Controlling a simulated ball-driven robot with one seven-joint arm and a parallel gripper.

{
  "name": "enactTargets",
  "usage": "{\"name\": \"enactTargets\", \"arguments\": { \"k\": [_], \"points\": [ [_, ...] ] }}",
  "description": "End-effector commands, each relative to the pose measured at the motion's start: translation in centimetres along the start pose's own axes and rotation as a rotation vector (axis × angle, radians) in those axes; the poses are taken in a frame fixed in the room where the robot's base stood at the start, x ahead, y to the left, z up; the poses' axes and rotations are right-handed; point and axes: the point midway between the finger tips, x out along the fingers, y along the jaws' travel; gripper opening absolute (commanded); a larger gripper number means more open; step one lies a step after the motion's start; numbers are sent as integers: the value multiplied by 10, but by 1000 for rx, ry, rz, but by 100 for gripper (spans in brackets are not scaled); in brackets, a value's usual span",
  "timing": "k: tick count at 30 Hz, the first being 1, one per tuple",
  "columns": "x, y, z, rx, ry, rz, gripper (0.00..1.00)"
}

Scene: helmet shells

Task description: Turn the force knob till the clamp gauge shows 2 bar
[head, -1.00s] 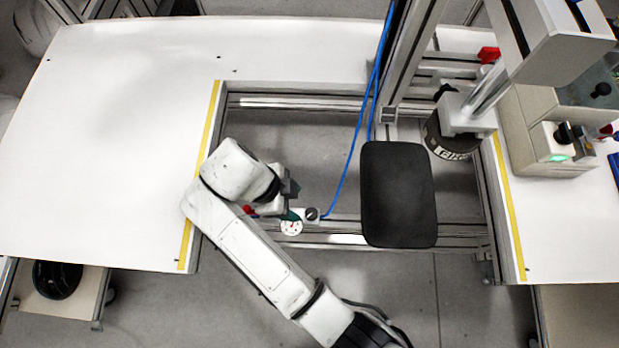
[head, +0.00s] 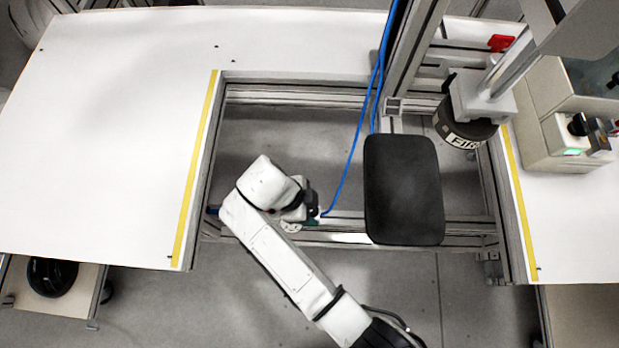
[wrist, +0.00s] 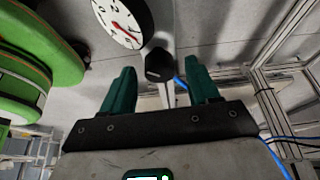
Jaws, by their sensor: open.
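The clamp gauge (wrist: 122,22) has a white round face with a red needle. It is cut by the top edge of the wrist view, and I cannot read its value. In the head view only part of the gauge (head: 291,226) shows, beneath my arm. The black force knob (wrist: 158,66) shows just right of and below the gauge in the wrist view. My gripper (wrist: 161,72) is open, with its teal fingers on either side of the knob in the picture. I cannot tell whether they touch it. In the head view my gripper (head: 313,212) hides the knob.
A blue hose (head: 345,165) runs down to the gauge area. A black pad (head: 403,190) lies right of my gripper. A dark clamp head (head: 462,128) stands beyond it. White tabletops (head: 110,130) flank the open frame.

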Motion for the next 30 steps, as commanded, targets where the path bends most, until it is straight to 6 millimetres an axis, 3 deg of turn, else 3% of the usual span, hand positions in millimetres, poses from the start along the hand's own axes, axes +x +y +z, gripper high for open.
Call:
{"name": "enactTargets", "arguments": {
  "k": [2,18,30],
  "points": [
    [0,0,0,0,0,0,57],
    [0,0,0,-1,0,1,6],
    [-2,0,-2,-73,2,-29,5]
  ]
}}
